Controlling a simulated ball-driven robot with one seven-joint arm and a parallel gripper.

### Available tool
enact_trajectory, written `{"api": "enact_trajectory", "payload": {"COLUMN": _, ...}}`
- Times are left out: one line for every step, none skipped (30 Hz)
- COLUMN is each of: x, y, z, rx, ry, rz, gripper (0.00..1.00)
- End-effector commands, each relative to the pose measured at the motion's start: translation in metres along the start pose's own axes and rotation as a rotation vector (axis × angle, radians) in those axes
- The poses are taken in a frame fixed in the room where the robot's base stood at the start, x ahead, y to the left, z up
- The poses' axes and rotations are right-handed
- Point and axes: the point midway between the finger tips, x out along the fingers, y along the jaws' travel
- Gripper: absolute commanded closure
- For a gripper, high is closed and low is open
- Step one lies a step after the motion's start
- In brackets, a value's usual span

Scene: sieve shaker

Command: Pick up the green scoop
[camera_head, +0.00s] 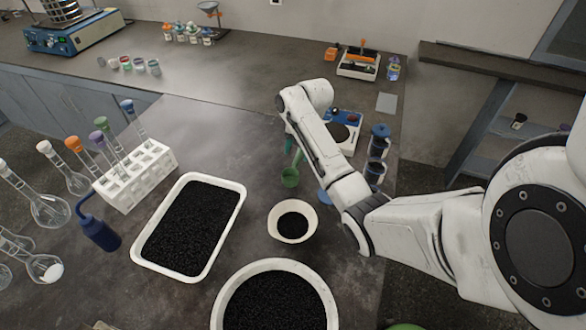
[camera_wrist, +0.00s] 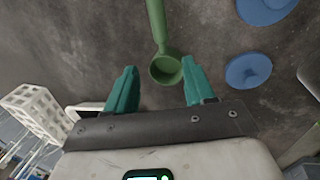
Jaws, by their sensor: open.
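The green scoop (camera_head: 290,176) lies on the dark bench just left of my forearm in the head view. Its handle is partly hidden behind my arm there. In the wrist view the scoop (camera_wrist: 166,68) shows its round bowl near the fingertips, with the handle running up out of the frame. My gripper (camera_wrist: 158,82) is open, with its two teal fingers on either side of the bowl's end. I cannot tell how high the fingers are above the bench. Nothing is held between them.
A white bowl (camera_head: 293,239) of black grains and a white tray (camera_head: 240,205) stand nearby. A white test-tube rack (camera_head: 135,180) is at left. Blue discs (camera_wrist: 248,71) lie right of the scoop. A balance (camera_head: 341,135) and dark jars (camera_head: 377,150) stand beside my arm.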

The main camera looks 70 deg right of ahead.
Motion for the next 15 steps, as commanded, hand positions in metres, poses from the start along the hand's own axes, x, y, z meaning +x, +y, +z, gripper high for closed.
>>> {"api": "enact_trajectory", "payload": {"x": 0.008, "y": 0.000, "z": 0.000, "rx": 0.000, "ry": 0.002, "rz": -0.003, "gripper": 0.46}}
{"api": "enact_trajectory", "payload": {"x": 0.011, "y": 0.000, "z": 0.000, "rx": 0.000, "ry": 0.002, "rz": -0.002, "gripper": 0.46}}
{"api": "enact_trajectory", "payload": {"x": 0.016, "y": 0.000, "z": 0.000, "rx": -0.001, "ry": 0.002, "rz": -0.002, "gripper": 0.46}}
{"api": "enact_trajectory", "payload": {"x": 0.019, "y": 0.000, "z": 0.000, "rx": -0.001, "ry": 0.001, "rz": -0.002, "gripper": 0.46}}
{"api": "enact_trajectory", "payload": {"x": 0.021, "y": 0.000, "z": 0.000, "rx": -0.001, "ry": 0.000, "rz": -0.001, "gripper": 0.46}}
{"api": "enact_trajectory", "payload": {"x": 0.023, "y": 0.000, "z": 0.000, "rx": -0.001, "ry": 0.001, "rz": -0.001, "gripper": 0.46}}
{"api": "enact_trajectory", "payload": {"x": 0.025, "y": 0.000, "z": 0.000, "rx": -0.001, "ry": 0.001, "rz": -0.001, "gripper": 0.46}}
{"api": "enact_trajectory", "payload": {"x": 0.026, "y": 0.000, "z": 0.000, "rx": -0.001, "ry": 0.001, "rz": -0.001, "gripper": 0.46}}
{"api": "enact_trajectory", "payload": {"x": 0.028, "y": 0.000, "z": 0.001, "rx": -0.001, "ry": 0.000, "rz": -0.001, "gripper": 0.46}}
{"api": "enact_trajectory", "payload": {"x": 0.030, "y": -0.001, "z": 0.001, "rx": 0.000, "ry": 0.001, "rz": -0.001, "gripper": 0.46}}
{"api": "enact_trajectory", "payload": {"x": 0.033, "y": -0.002, "z": 0.001, "rx": 0.000, "ry": 0.002, "rz": -0.003, "gripper": 0.46}}
{"api": "enact_trajectory", "payload": {"x": 0.037, "y": -0.003, "z": 0.002, "rx": 0.001, "ry": 0.001, "rz": -0.002, "gripper": 0.46}}
{"api": "enact_trajectory", "payload": {"x": 0.041, "y": -0.004, "z": 0.002, "rx": 0.001, "ry": 0.002, "rz": -0.004, "gripper": 0.46}}
{"api": "enact_trajectory", "payload": {"x": 0.045, "y": -0.004, "z": 0.003, "rx": 0.001, "ry": 0.001, "rz": -0.003, "gripper": 0.46}}
{"api": "enact_trajectory", "payload": {"x": 0.050, "y": -0.005, "z": 0.003, "rx": 0.001, "ry": 0.002, "rz": -0.004, "gripper": 0.46}}
